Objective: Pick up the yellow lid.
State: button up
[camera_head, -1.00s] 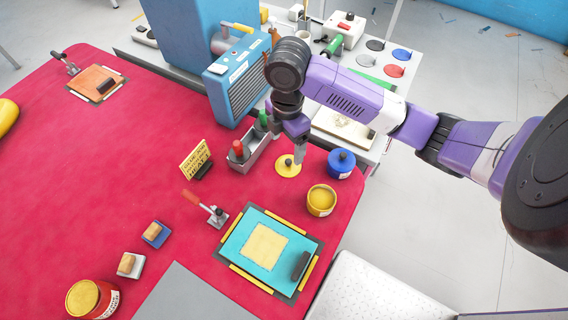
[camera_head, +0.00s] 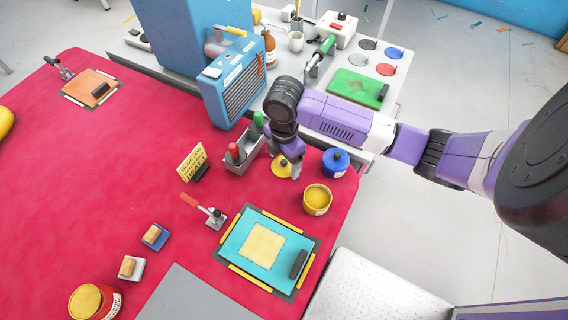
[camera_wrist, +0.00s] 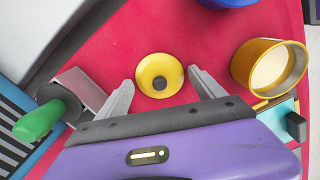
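The yellow lid (camera_head: 279,170) is a round disc with a dark knob, lying flat on the red table top near its right end. It also shows in the wrist view (camera_wrist: 148,70), just ahead of my gripper and between the lines of its fingers. My gripper (camera_head: 294,172) points down over the lid and covers part of it in the head view. In the wrist view my gripper (camera_wrist: 162,80) is open, with one finger on each side of the lid and nothing held. I cannot tell the exact height of the fingertips above the table.
An open yellow pot (camera_head: 317,199) stands to the lid's right, with a blue lidded pot (camera_head: 336,163) behind it. A grey tray with red and green handled tools (camera_head: 241,158) stands left of the lid. A teal board (camera_head: 240,240) lies in front.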

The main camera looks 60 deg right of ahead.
jog(key=c, duration=1.4)
jog(key=shift+s, duration=0.1)
